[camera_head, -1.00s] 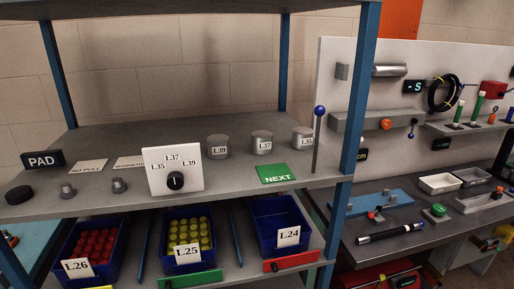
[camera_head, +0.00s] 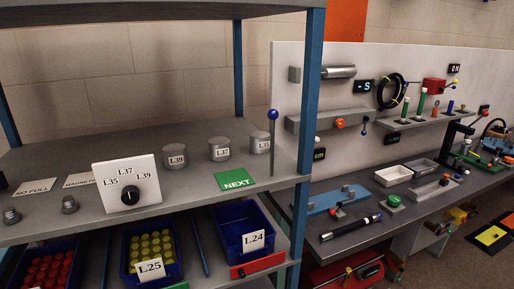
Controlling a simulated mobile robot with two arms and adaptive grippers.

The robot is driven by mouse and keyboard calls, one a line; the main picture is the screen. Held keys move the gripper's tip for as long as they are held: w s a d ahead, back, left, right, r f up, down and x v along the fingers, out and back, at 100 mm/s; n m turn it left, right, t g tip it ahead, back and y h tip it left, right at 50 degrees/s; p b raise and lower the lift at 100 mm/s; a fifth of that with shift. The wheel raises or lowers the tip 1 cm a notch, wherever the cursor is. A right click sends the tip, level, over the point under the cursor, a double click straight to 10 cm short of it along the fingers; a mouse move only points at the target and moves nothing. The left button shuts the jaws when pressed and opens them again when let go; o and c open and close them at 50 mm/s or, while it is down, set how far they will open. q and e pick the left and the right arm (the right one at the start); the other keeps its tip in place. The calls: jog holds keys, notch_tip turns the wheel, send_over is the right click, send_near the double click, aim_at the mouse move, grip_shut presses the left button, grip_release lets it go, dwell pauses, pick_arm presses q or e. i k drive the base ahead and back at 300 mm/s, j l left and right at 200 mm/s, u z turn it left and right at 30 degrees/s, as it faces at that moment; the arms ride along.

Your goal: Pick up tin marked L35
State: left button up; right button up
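The tin marked L35 (camera_head: 261,143) is a small grey metal cylinder standing upright on the upper shelf, the rightmost of three tins. Its right side is partly hidden by a thin post with a blue ball. The tin marked L37 (camera_head: 219,149) stands to its left, and the tin marked L39 (camera_head: 174,156) is further left. Neither of my grippers shows in the head view.
A white panel with a black knob (camera_head: 130,195) and a green NEXT card (camera_head: 236,180) lie in front of the tins. The blue-ball post (camera_head: 273,150) and blue shelf upright (camera_head: 308,120) stand at the right. Blue bins (camera_head: 242,229) sit below.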

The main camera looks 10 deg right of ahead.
aim_at(259, 141)
jog(key=i+l+z, duration=0.1)
jog(key=i+l, duration=0.85)
jog(key=l, duration=0.1)
